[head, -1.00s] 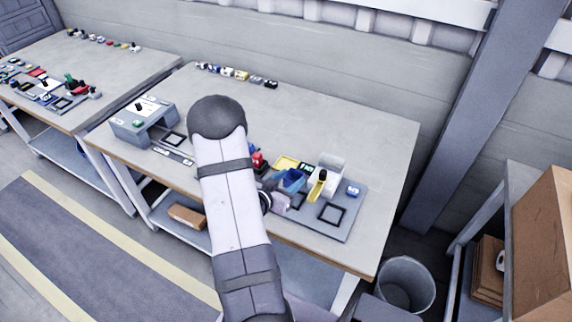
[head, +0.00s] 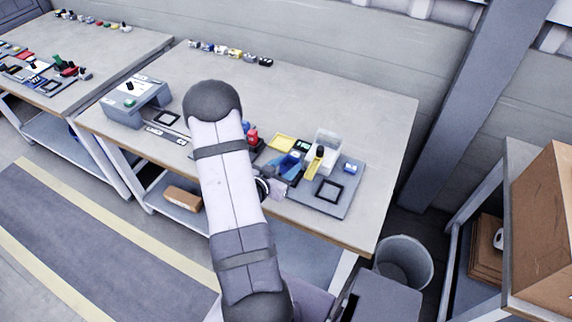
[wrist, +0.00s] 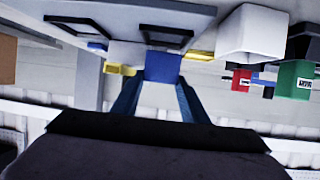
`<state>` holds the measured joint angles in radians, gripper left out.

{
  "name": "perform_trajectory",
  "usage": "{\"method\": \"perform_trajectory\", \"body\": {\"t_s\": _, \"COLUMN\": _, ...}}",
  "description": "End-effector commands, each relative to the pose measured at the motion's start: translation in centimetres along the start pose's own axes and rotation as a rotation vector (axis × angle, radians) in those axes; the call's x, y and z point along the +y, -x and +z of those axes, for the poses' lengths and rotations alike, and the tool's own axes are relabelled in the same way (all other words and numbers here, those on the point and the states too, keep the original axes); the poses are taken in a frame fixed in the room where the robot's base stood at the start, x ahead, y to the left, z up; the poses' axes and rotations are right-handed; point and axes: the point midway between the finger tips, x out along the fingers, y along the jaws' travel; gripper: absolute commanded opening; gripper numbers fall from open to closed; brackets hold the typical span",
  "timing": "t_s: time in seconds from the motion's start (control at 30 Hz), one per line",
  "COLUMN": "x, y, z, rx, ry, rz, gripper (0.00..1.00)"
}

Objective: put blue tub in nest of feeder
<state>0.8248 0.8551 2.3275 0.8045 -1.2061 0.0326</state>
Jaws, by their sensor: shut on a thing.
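The blue tub (head: 285,164) is above the grey board (head: 345,206) at the right of the table, close to the yellow tray. In the wrist view the tub (wrist: 162,67) sits between the two fingertips of my gripper (wrist: 159,84), which is shut on it. In the head view my arm hides part of my gripper (head: 274,187). A dark square frame (head: 329,190) is flat on the board, right of the tub. The wrist view shows two such frames. I cannot tell which part is the feeder's nest.
A grey stand (head: 135,101) is at the table's left. The back right tabletop is clear.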

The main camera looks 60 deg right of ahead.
Motion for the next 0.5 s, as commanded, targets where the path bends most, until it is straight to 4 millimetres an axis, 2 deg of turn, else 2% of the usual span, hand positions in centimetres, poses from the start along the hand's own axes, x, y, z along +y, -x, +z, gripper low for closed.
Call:
{"method": "perform_trajectory", "body": {"t_s": 0.03, "x": 0.0, "y": -0.3, "z": 0.8, "rx": 0.000, "ry": 0.000, "rz": 0.000, "gripper": 0.19}}
{"method": "perform_trajectory", "body": {"t_s": 0.2, "x": 0.0, "y": -0.8, "z": 1.8, "rx": 0.001, "ry": 0.000, "rz": 0.000, "gripper": 0.19}}
{"method": "perform_trajectory", "body": {"t_s": 0.5, "x": 0.0, "y": -1.0, "z": 2.4, "rx": 0.001, "ry": 0.000, "rz": 0.000, "gripper": 0.19}}
